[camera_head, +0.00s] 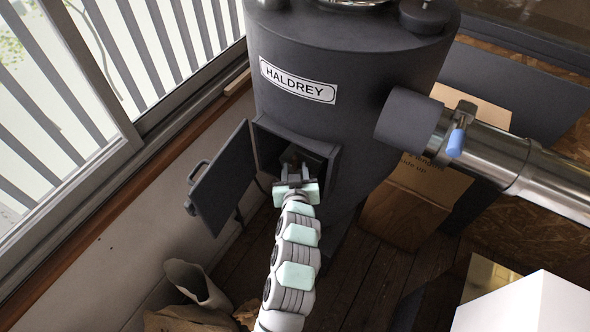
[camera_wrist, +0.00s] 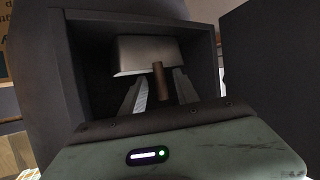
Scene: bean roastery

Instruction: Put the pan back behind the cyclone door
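The dark cyclone (camera_head: 345,75) has a square opening low on its front, framed by a box (camera_wrist: 65,70). Its door (camera_head: 222,185) stands swung open to the left; it also shows at right in the wrist view (camera_wrist: 270,65). The pan (camera_wrist: 148,53), a pale metal tray with a brown handle (camera_wrist: 160,82), is inside the opening, its handle towards me. My gripper (camera_head: 293,168) reaches into the opening. In the wrist view its fingers (camera_wrist: 160,90) stand apart on either side of the handle, with visible gaps. What the pan rests on is hidden.
A window and sill (camera_head: 190,110) run along the left. A paper bag (camera_head: 197,283) stands on the floor below the door. A white box (camera_head: 530,305) is at lower right.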

